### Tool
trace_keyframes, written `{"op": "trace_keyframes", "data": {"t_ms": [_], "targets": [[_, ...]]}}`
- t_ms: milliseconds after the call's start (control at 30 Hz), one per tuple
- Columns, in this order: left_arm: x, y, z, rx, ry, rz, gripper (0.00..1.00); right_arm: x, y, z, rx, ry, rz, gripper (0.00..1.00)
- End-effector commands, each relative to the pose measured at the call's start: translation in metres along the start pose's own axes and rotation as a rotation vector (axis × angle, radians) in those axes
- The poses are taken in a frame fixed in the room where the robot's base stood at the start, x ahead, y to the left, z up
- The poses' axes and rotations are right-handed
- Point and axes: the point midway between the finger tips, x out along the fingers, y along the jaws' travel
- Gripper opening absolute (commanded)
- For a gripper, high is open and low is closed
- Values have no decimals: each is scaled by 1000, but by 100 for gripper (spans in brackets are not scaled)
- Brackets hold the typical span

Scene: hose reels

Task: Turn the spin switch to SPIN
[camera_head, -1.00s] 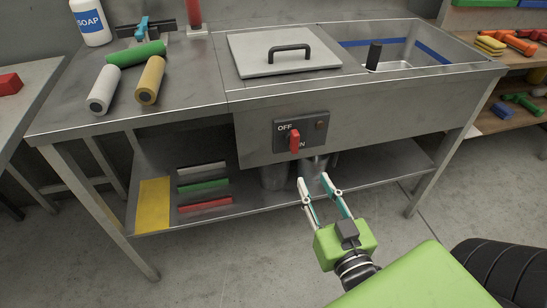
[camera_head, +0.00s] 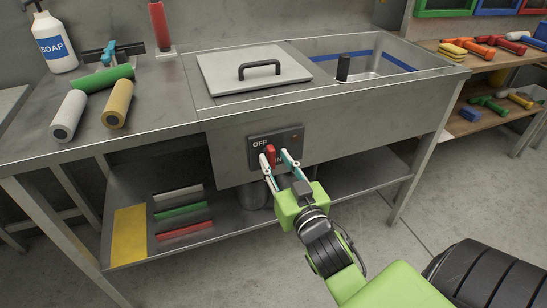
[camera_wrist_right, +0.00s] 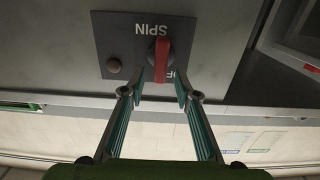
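The spin switch has a red lever (camera_head: 270,154) on a dark panel (camera_head: 290,141) on the front of the steel sink unit. In the right wrist view, which is upside down, the red lever (camera_wrist_right: 162,62) stands nearly upright, one end beside the OFF label and the other near the SPIN label (camera_wrist_right: 152,30). I cannot tell for sure which label it points to. My right gripper (camera_head: 276,160) is open, one finger on each side of the lever. In the right wrist view its fingertips (camera_wrist_right: 161,80) show gaps to the lever. My left gripper is not in view.
A small round light (camera_wrist_right: 114,66) sits on the panel. Above are a lid (camera_head: 255,69) with a black handle and an open basin (camera_head: 370,58). A lower shelf (camera_head: 330,180) runs beneath.

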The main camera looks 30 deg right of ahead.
Motion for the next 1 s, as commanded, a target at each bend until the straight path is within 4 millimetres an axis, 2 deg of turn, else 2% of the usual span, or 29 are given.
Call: {"op": "trace_keyframes", "data": {"t_ms": [200,533,633,667,1000], "targets": [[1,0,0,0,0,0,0,18,0,0,-1,0,0,29],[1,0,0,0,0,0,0,20,0,0,0,0,0,29],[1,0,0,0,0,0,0,20,0,0,0,0,0,3],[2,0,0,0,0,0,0,20,0,0,0,0,0,0],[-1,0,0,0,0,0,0,20,0,0,-15,-1,0,0]]}}
